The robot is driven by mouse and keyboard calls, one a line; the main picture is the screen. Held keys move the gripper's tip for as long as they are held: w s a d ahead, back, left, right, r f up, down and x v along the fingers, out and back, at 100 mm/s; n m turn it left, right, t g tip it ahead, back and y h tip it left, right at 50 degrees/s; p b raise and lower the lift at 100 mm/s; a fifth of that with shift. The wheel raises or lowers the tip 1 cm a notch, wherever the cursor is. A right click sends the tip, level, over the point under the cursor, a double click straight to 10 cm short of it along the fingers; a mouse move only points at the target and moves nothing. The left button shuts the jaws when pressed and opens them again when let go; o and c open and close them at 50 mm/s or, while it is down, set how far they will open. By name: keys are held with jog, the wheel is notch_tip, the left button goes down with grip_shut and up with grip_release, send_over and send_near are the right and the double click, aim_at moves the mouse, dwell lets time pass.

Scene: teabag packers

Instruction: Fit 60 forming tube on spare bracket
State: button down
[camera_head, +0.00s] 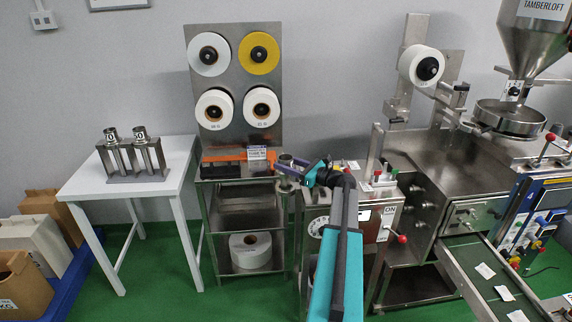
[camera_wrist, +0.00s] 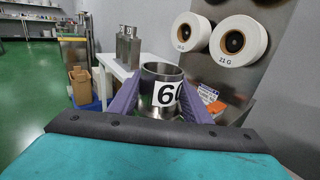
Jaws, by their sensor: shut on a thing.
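The forming tube marked 60 (camera_wrist: 161,112) is a short shiny metal cylinder, upright, with a white label. It sits between the two purple fingers of my gripper (camera_wrist: 162,100), which is shut on it. In the head view the tube (camera_head: 286,160) shows small at the end of my gripper (camera_head: 290,168), by the right edge of the steel trolley. A metal stand (camera_head: 138,172) on the white table holds two other labelled tubes (camera_head: 111,134). I cannot tell for sure which part is the spare bracket.
The white table (camera_head: 85,184) has bare room around the stand. A steel panel (camera_head: 235,50) with several reels rises behind the trolley (camera_head: 232,180). The packing machine (camera_head: 440,150) fills the right.

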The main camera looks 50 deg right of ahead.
jog(key=shift+f+b, duration=0.45)
jog(key=shift+f, duration=0.45)
jog(key=c, duration=0.9)
grip_release()
jog(key=shift+f, duration=0.1)
jog(key=shift+s, duration=0.1)
jog(key=shift+s+d+b, duration=0.1)
jog(key=shift+s+b, duration=0.25)
jog(key=shift+s, duration=0.4)
jog(key=s+b, duration=0.1)
jog(key=s, duration=0.3)
jog(key=s+d+b, duration=0.1)
jog(key=s, duration=0.3)
jog(key=s+d+b, duration=0.1)
jog(key=s, duration=0.3)
jog(key=shift+d+b, duration=0.25)
jog(key=shift+b, duration=0.05)
